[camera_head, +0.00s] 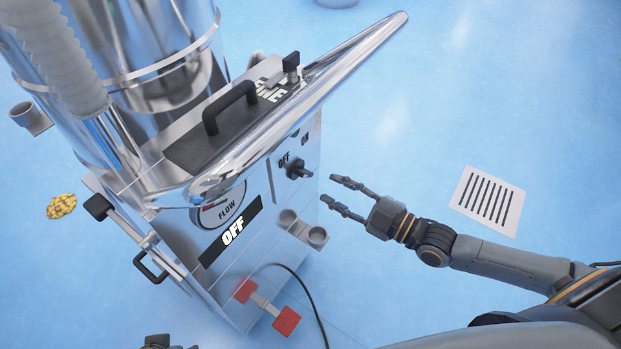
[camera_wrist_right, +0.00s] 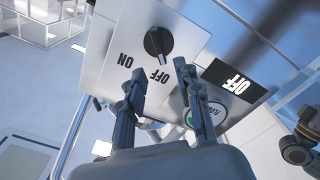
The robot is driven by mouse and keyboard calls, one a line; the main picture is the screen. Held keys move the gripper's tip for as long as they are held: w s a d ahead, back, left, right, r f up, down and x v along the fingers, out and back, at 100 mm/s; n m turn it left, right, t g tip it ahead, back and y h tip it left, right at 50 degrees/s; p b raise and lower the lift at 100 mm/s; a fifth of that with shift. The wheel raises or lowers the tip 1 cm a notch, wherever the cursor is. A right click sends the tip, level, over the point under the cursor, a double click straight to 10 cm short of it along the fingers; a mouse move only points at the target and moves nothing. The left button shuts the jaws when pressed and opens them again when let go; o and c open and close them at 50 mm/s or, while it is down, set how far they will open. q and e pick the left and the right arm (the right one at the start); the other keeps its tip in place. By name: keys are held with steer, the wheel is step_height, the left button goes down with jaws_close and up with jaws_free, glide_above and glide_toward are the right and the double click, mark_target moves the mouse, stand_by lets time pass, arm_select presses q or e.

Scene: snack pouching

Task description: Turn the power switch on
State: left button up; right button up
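The power switch (camera_head: 298,169) is a black rotary knob on the metal machine's front panel, with OFF and ON labels above it. In the right wrist view the knob (camera_wrist_right: 158,43) is just beyond the fingertips, on a light plate marked ON and OFF. A black display (camera_head: 231,232) on the machine reads OFF. My right gripper (camera_head: 338,194) is open and empty, to the right of the knob and apart from it. It also shows in the right wrist view (camera_wrist_right: 158,75), fingers spread. A small part of my left gripper (camera_head: 160,342) shows at the bottom edge; its fingers cannot be made out.
A long shiny metal chute (camera_head: 310,95) slopes above the panel. Two grey cups (camera_head: 302,229) stick out below the knob. A red-ended bar (camera_head: 267,306) and a black cable are lower down. A floor grate (camera_head: 487,201) lies right; the blue floor there is clear.

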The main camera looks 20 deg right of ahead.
mark_target(307, 176)
arm_select(q)
steer(key=b+v, duration=0.1)
steer(key=v, duration=0.3)
steer(key=shift+a+r, duration=0.1)
steer(key=shift+r, duration=0.1)
arm_select(e)
steer(key=x, duration=0.7)
steer(key=shift+w+a, duration=0.1)
jaws_close()
